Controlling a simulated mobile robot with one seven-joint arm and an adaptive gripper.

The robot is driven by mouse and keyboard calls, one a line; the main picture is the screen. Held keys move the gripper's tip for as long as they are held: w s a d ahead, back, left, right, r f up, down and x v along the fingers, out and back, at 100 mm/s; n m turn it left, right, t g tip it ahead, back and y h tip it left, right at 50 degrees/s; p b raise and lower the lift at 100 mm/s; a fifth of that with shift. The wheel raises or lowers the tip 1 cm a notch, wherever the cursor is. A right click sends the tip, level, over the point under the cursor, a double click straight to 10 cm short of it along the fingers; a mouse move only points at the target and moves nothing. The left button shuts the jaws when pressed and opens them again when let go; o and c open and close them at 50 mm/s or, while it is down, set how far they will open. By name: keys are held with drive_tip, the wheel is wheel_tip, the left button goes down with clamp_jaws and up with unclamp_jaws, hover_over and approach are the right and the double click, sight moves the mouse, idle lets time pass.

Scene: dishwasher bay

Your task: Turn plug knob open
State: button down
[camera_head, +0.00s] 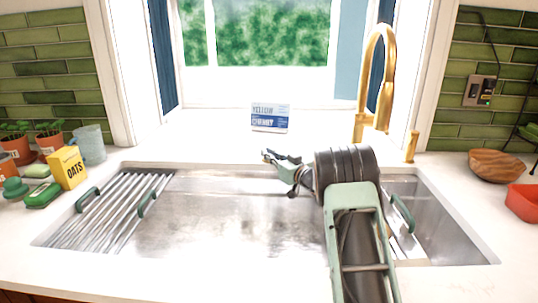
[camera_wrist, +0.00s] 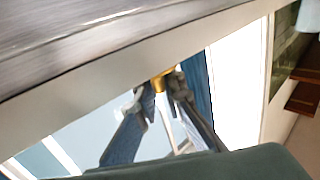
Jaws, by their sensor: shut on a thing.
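My gripper (camera_head: 268,156) is at the end of my arm, over the back edge of the sink (camera_head: 210,215), pointing left in the head view. In the wrist view, the two fingers of my gripper (camera_wrist: 160,91) close on a small gold piece that looks like the plug knob (camera_wrist: 160,80). The fingertips sit on either side of it, and only part of it shows between them. The knob cannot be made out in the head view, and which way it is turned cannot be told.
A blue and white box (camera_head: 269,118) stands behind my gripper on the sill side. A gold faucet (camera_head: 375,90) and a gold handle (camera_head: 411,147) stand to the right. A drying rack (camera_head: 118,205) spans the sink's left side. The sink middle is clear.

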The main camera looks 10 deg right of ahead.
drive_tip(key=c, duration=2)
unclamp_jaws()
wheel_tip(320, 180, up, 10)
drive_tip(key=shift+r, duration=0.1)
